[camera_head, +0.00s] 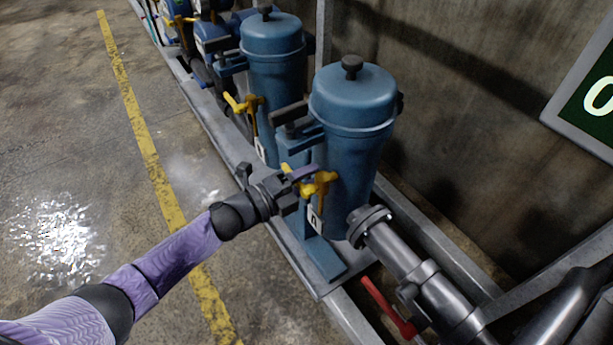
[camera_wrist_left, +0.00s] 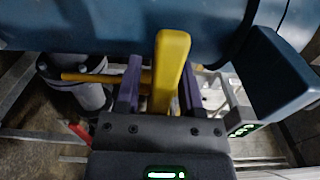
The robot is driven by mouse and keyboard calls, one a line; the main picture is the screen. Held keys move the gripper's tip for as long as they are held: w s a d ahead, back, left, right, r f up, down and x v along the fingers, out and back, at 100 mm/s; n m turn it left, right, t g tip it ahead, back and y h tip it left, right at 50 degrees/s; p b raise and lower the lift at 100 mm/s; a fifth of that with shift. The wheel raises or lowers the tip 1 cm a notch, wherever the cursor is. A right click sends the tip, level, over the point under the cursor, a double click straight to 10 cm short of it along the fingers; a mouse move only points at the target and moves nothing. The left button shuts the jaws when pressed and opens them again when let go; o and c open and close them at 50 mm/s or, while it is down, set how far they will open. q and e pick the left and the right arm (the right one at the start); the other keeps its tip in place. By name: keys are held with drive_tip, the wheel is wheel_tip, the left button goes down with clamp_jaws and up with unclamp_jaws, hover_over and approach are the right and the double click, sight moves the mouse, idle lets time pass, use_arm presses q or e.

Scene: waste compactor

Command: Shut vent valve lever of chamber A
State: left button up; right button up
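The near blue chamber (camera_head: 350,130) stands upright with a yellow valve (camera_head: 323,184) low on its side and a small tag (camera_head: 315,219) whose letter I cannot read surely. My left gripper (camera_head: 303,178) is at this yellow valve. In the left wrist view, a yellow lever (camera_wrist_left: 171,65) stands between the two purple fingers of the gripper (camera_wrist_left: 160,90). The fingers are apart, with a gap on the left side of the lever; the right finger is close to it. A thinner yellow bar (camera_wrist_left: 100,77) runs off left behind the left finger. My right gripper is out of view.
A second blue chamber (camera_head: 272,75) with its own yellow valve (camera_head: 246,106) stands behind. A grey flanged pipe (camera_head: 405,255) and a red lever (camera_head: 386,308) lie at the lower right. A wall screen (camera_head: 590,95) hangs right. The floor left of the frame is clear.

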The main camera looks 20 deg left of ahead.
use_arm(q)
drive_tip(key=shift+o, duration=0.4)
drive_tip(key=shift+s, duration=0.1)
drive_tip(key=p+v, duration=0.3)
drive_tip(key=v, duration=0.6)
drive_tip(key=shift+s+a, duration=0.3)
